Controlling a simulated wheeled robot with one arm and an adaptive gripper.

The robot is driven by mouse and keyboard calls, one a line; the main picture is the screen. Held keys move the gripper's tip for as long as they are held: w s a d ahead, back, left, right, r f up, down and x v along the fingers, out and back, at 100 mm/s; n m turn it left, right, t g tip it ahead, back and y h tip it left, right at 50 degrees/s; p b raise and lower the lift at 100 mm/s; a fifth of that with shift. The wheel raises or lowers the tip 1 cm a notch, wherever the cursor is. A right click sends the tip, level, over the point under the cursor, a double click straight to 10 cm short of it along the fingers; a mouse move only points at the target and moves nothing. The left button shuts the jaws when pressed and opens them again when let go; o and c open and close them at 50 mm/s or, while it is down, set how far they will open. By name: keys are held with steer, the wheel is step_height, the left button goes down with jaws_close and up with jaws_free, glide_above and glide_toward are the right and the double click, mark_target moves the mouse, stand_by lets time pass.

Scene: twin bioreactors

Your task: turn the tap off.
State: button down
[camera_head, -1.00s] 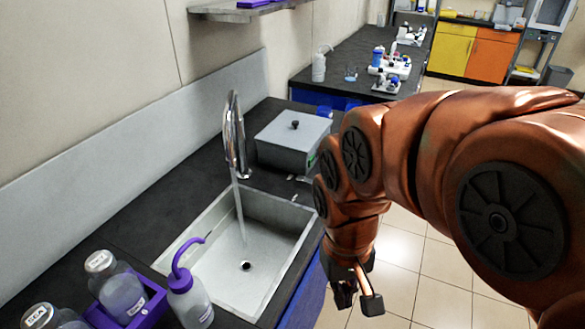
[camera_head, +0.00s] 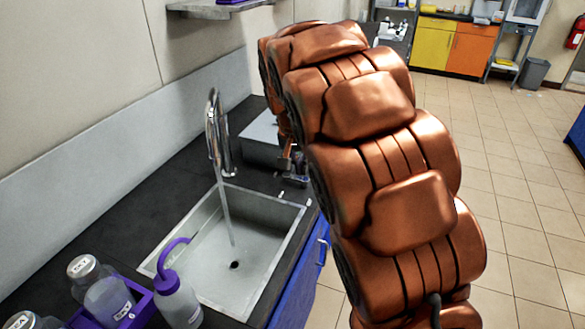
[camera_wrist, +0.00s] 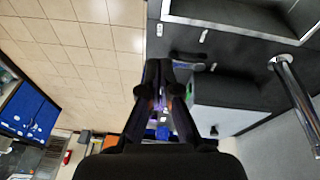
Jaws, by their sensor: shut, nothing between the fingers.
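The chrome tap (camera_head: 215,135) stands at the back edge of the sink (camera_head: 190,250). A stream of water (camera_head: 227,212) runs from it into the basin. In the wrist view the tap (camera_wrist: 294,95) is at the right, and the sink rim (camera_wrist: 225,27) is at the top. My gripper (camera_wrist: 158,68) is shut and empty, pointing down over the counter beside the grey box and apart from the tap. In the head view it (camera_head: 291,168) is partly hidden by my arm. Small pale pieces (camera_head: 281,195) lie on the counter by the sink; I cannot tell what they are.
A grey lidded box (camera_head: 260,140) stands beyond the sink, close to my gripper. A purple-capped wash bottle (camera_head: 178,302) and a purple rack (camera_head: 140,308) with bottles stand at the near left. A shelf (camera_head: 215,10) hangs above. Open tiled floor (camera_head: 510,190) lies to the right.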

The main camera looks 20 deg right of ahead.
steer(key=m+t, duration=0.1)
steer(key=m, duration=0.1)
glide_toward(292, 167)
steer(key=f+p, duration=0.1)
steer(key=f, duration=0.4)
steer(key=d+f+p, duration=0.1)
steer(key=f, duration=0.1)
steer(key=shift+s+f+p, duration=0.25)
steer(key=shift+p, duration=0.05)
steer(key=shift+d, duration=0.1)
